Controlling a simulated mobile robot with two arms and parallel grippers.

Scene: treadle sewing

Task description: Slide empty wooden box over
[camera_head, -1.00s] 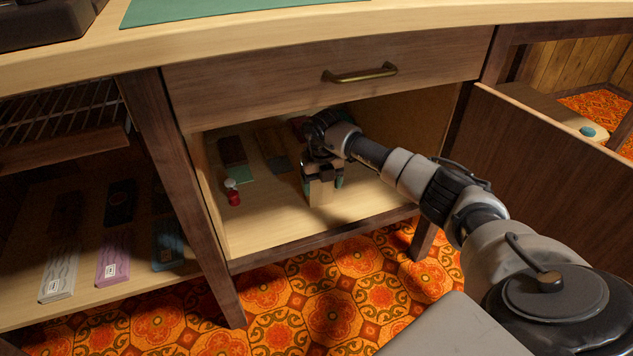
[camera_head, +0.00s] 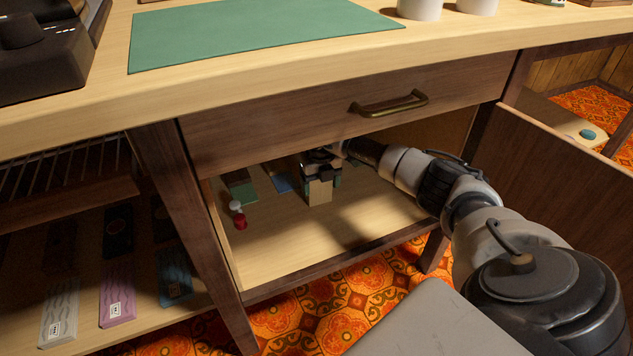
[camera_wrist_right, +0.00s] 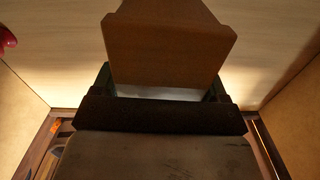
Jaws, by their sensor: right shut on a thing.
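A small wooden box (camera_head: 319,191) stands on the cabinet floor under the drawer, near the middle of the open compartment. My right gripper (camera_head: 320,174) is shut on the box from above and behind. In the right wrist view, the wooden box (camera_wrist_right: 170,45) sits between the fingers of the right gripper (camera_wrist_right: 160,92), over the pale shelf floor. The box's inside is hidden, so I cannot see whether it is empty. My left gripper is not in view.
Red and white spools (camera_head: 238,215) stand at the compartment's left side. Coloured packets (camera_head: 282,183) lie behind them. The drawer (camera_head: 330,100) hangs closed above my arm. An open door (camera_head: 560,190) is at the right. The front shelf floor (camera_head: 300,245) is clear.

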